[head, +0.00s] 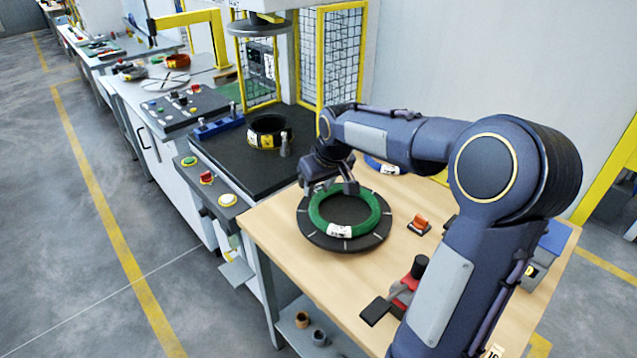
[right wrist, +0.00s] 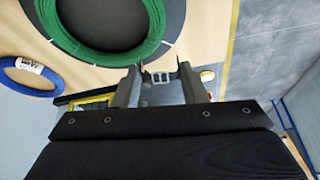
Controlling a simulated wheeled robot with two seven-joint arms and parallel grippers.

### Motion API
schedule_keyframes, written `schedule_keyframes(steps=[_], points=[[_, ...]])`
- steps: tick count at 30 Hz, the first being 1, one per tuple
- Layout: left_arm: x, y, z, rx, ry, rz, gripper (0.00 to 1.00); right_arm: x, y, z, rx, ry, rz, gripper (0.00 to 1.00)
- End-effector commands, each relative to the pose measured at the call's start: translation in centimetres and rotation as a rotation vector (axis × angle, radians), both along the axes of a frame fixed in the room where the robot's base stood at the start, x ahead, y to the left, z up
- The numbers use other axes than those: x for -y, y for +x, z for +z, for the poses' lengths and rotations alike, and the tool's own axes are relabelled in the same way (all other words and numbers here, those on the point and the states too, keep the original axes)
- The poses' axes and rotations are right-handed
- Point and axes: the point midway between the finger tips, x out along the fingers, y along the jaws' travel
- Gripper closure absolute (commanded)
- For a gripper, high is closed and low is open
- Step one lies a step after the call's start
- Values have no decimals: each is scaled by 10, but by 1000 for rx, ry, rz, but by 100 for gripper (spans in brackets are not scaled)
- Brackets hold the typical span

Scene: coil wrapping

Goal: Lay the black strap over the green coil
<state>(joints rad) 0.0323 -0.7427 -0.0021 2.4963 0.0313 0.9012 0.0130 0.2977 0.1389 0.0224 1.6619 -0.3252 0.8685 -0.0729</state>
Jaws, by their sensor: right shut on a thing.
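The green coil (head: 345,214) lies flat on a round black turntable (head: 343,241) on the wooden table, with a white label at its front. My right gripper (head: 330,190) is above the coil's far left side, pointing down. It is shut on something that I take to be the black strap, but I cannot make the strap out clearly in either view. In the right wrist view the gripper's fingers (right wrist: 160,75) are below and right of the green coil (right wrist: 82,48). My left gripper is not in view.
A blue coil (head: 383,166) lies behind the turntable, partly hidden by my right arm. An orange-topped piece (head: 419,223) and a red and black tool (head: 408,283) are to the right. A black coil (head: 268,131) sits on the machine bed. The table's front left is clear.

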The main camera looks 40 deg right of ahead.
Motion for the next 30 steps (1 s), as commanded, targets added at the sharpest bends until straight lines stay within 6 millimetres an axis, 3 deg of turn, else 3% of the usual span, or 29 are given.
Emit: schedule_keyframes(steps=[18,30], points=[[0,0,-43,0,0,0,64,0,0,-55,-2,0,0,83],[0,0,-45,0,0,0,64,0,0,-57,-1,0,0,83]])
